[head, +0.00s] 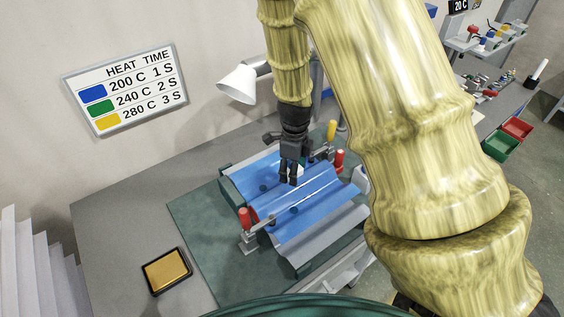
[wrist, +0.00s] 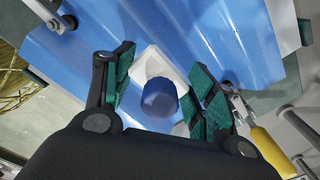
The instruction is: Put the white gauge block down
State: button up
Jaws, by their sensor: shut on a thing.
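The white gauge block (wrist: 150,65) shows in the wrist view between the green finger pads, with a dark blue round knob (wrist: 159,98) on its upper side. My gripper (wrist: 165,72) is shut on it. In the head view my gripper (head: 289,178) points down at the blue corrugated sheet (head: 310,200), close over its middle. The fingers mostly hide the block there. I cannot tell whether the block touches the sheet.
A red-handled clamp (head: 245,220) stands at the sheet's near left; red (head: 339,160) and yellow (head: 331,130) handles stand behind. The sheet lies on a grey form (head: 320,238) on a green mat (head: 205,240). A gold pad (head: 167,271) lies left. A white lamp (head: 238,85) hangs close behind my arm.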

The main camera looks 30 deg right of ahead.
jog(key=w, duration=0.1)
jog(key=w+p, duration=0.1)
jog(key=w, duration=0.2)
jog(key=shift+w+a+f, duration=0.2)
jog(key=shift+w+a, duration=0.05)
jog(key=shift+w, duration=0.05)
jog(key=shift+w+p, duration=0.45)
jog(key=shift+w, duration=0.1)
jog(key=shift+f+p, duration=0.75)
jog(key=shift+f, duration=1.05)
jog(key=shift+s, duration=0.1)
jog(key=shift+s+a+f, duration=0.1)
jog(key=shift+s+f, duration=0.1)
jog(key=shift+f, duration=0.25)
